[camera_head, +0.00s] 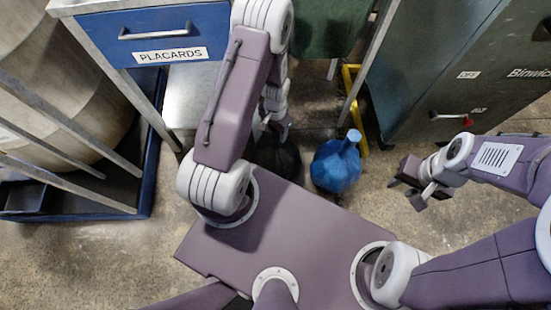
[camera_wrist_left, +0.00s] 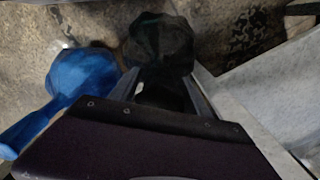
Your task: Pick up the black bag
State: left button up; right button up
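The black bag (camera_head: 277,158) sits on the floor in the head view, partly hidden by my left arm and base. In the left wrist view the bag's round body (camera_wrist_left: 160,42) lies beyond the fingertips, with its dark neck (camera_wrist_left: 162,92) between the fingers. My left gripper (camera_wrist_left: 162,84) is open around the neck; contact with it is hard to tell. In the head view my left gripper (camera_head: 280,127) points down over the bag and is mostly hidden. My right gripper (camera_head: 409,187) is open and empty, away to the right.
A blue bag (camera_head: 337,165) stands on the floor just right of the black bag. A blue drawer cabinet (camera_head: 170,22) labelled PLACARDS is at the left, beside a blue-framed rack. A dark green machine (camera_head: 440,75) stands at the right. Open floor lies at lower left.

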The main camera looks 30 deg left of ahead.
pick_arm(q)
grip_shut()
jog(key=shift+r, duration=0.1)
